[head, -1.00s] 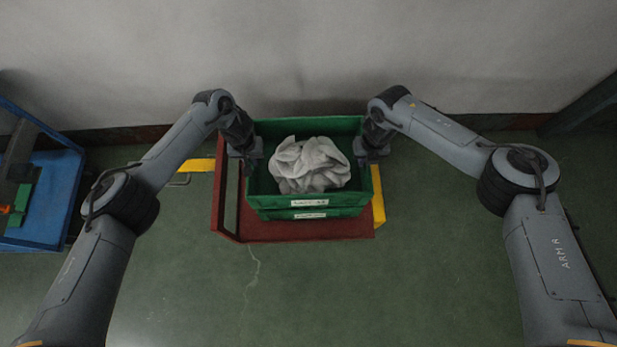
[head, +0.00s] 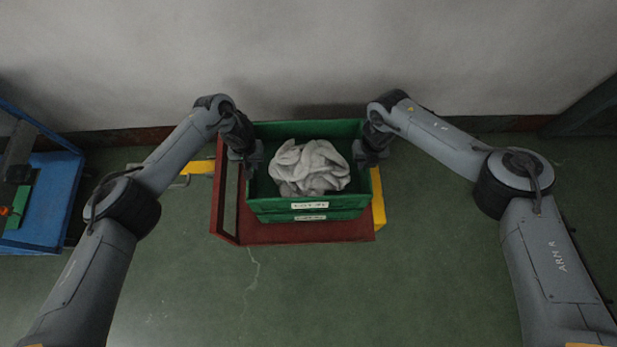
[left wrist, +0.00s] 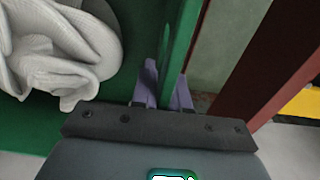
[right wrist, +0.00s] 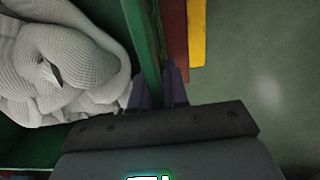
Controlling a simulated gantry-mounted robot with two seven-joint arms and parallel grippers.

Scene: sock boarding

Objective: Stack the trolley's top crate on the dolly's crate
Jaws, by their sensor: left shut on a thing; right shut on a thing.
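A green crate (head: 275,208) full of pale socks (head: 310,168) is directly above a second green crate (head: 345,215) on the red dolly (head: 290,234). Both front labels show, one just below the other; I cannot tell whether the crates touch. My left gripper (head: 254,160) is shut on the upper crate's left wall, and its fingers (left wrist: 165,88) straddle that wall in the left wrist view. My right gripper (head: 362,156) is shut on the right wall, seen between the fingers (right wrist: 158,88) in the right wrist view. The lower crate's inside is hidden.
The blue trolley (head: 50,190) stands at the far left with a green object (head: 20,207) on it. A grey wall (head: 300,60) runs behind the dolly. Yellow strips (head: 378,200) show beside the dolly. The green floor in front is clear.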

